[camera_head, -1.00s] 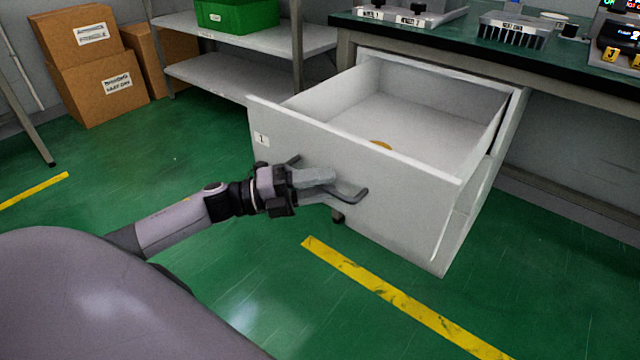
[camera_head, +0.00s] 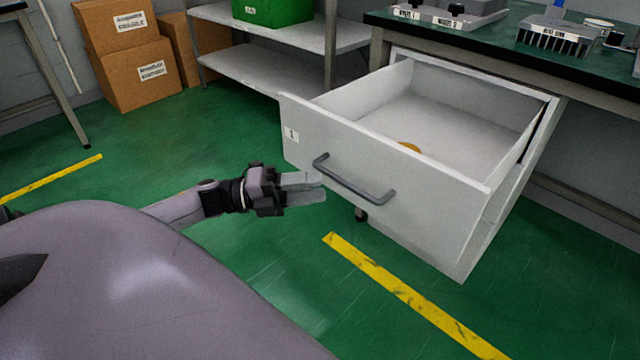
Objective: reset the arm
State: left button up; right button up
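My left gripper (camera_head: 318,187) is in front of the open white drawer (camera_head: 385,205), just left of its grey bar handle (camera_head: 352,182). Its two pale fingers point right and lie apart with nothing between them. The fingers look clear of the handle, though the near fingertip is close to the drawer front. The drawer is pulled well out, and a small round yellow-brown item (camera_head: 410,147) lies inside, partly hidden by the drawer front. My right gripper does not show.
A green-topped workbench (camera_head: 480,38) stands above the drawer, bearing a finned heat sink (camera_head: 556,36). A shelf (camera_head: 270,72) with a green bin (camera_head: 270,10) and cardboard boxes (camera_head: 125,55) stand at the back left. The green floor left of the drawer is mostly free.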

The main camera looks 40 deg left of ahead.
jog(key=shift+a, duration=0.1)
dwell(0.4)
